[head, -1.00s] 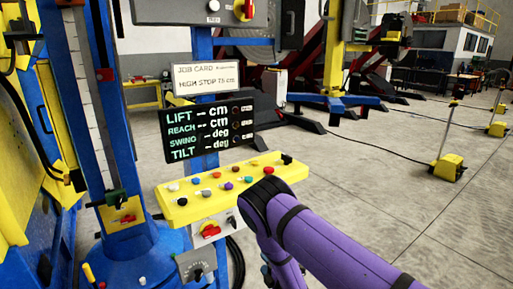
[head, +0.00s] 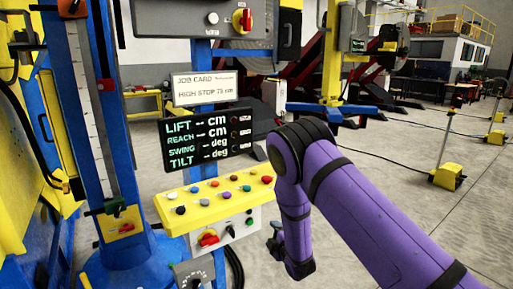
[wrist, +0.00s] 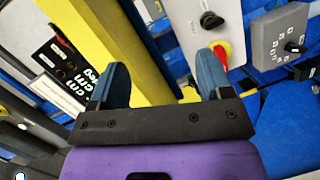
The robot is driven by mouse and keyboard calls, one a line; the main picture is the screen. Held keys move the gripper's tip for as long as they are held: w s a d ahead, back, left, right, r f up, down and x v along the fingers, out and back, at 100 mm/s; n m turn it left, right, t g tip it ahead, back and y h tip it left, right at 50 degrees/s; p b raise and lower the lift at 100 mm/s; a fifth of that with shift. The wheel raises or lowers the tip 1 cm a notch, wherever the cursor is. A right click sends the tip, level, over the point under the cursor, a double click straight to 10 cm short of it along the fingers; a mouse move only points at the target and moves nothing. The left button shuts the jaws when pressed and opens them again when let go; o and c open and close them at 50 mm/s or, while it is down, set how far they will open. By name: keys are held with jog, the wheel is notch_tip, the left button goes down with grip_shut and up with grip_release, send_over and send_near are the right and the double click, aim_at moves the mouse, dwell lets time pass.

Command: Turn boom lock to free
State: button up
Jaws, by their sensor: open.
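No label I can read names the boom lock, so I cannot tell which control it is. A red handle on a yellow plate (head: 122,227) sits low on the blue column. A red-and-yellow rotary switch (head: 208,238) is under the yellow button panel (head: 215,200); it also shows in the wrist view (wrist: 222,50), near a black knob (wrist: 210,20). A grey dial box (head: 190,274) is below, also in the wrist view (wrist: 278,35). My gripper (wrist: 163,80) is open, its blue fingers apart with nothing between them. The rotary switch lies beyond the right finger.
A dark readout (head: 208,138) and a white job card (head: 204,88) hang above the button panel. A grey box with a red switch (head: 198,18) is higher up. Black cables hang beside the panel.

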jog(key=d+r+m+g+h, duration=0.15)
jog(key=d+r+m, duration=0.25)
jog(key=r, duration=0.6)
jog(key=d+r+m+g+h, duration=0.1)
jog(key=d+r+m+h, duration=0.2)
jog(key=r, duration=0.6)
jog(key=s+d+r+m+g, duration=0.1)
jog(key=s+d+r+m, duration=0.1)
jog(key=s+d+r, duration=0.35)
jog(key=s+d+r+m+g, duration=0.1)
jog(key=s+d+r+m, duration=0.2)
jog(key=r, duration=0.5)
jog(key=s+d+r+m+g, duration=0.1)
jog(key=s+d+r+m, duration=0.1)
jog(key=s, duration=0.9)
jog(key=s+d+r+m+g+h, duration=0.1)
jog(key=s+d+r+m+g, duration=0.1)
jog(key=s, duration=1)
jog(key=s+d+r+m+g, duration=0.2)
jog(key=s+d+r+m, duration=0.1)
jog(key=s, duration=0.8)
jog(key=shift+s+d+r, duration=0.4)
jog(key=shift+d+r, duration=0.45)
jog(key=shift+r, duration=0.1)
jog(key=shift+h, duration=0.25)
